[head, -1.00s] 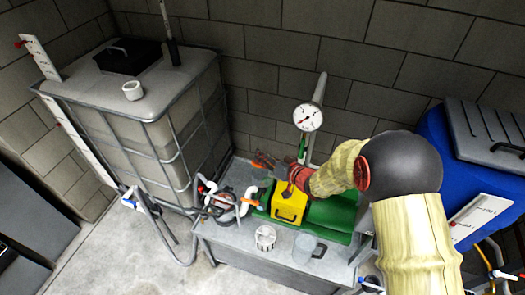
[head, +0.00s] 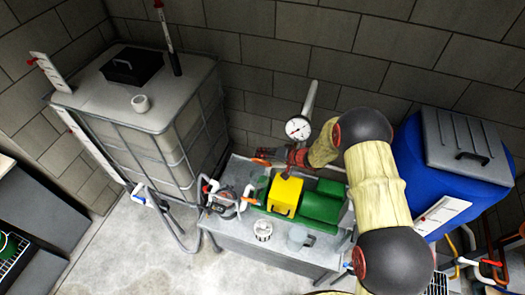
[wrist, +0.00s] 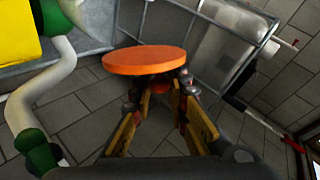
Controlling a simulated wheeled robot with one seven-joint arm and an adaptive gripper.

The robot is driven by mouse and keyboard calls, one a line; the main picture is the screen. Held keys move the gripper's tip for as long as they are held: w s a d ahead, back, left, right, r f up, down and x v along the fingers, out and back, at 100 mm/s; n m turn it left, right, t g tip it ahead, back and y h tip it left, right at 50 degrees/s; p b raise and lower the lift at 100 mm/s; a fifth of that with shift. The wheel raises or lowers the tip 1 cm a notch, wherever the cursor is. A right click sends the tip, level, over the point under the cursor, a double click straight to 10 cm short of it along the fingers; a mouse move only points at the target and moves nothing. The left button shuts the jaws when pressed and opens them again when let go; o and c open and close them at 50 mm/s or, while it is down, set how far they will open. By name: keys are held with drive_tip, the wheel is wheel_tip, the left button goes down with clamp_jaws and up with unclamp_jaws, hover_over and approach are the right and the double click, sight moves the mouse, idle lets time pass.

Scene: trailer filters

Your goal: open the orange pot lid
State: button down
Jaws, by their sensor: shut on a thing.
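The orange lid is a flat round disc (wrist: 145,60) in the wrist view, right at my fingertips. My gripper (wrist: 160,82) is shut on the lid's underside or knob; the exact contact is partly hidden by the disc. In the head view my gripper (head: 272,154) is above the back of the grey bench, with the lid (head: 261,162) as a small orange patch at its tip. The lid is held up in the air, apart from the bench. A clear pot-like vessel (head: 224,196) with hoses stands at the bench's left end; I cannot tell if it is the lid's pot.
A yellow box (head: 285,195) and a green housing (head: 322,205) stand on the grey bench (head: 245,236). A gauge (head: 298,128) rises behind. A caged white tank (head: 150,115) is at left, a blue barrel (head: 425,165) at right. The floor in front is clear.

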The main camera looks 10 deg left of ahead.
drive_tip(key=shift+w+p, duration=0.25)
drive_tip(key=shift+p, duration=0.25)
drive_tip(key=c, duration=1.7)
unclamp_jaws()
drive_tip(key=v, duration=1.2)
drive_tip(key=shift+w, duration=0.15)
drive_tip(key=shift+c, duration=0.3)
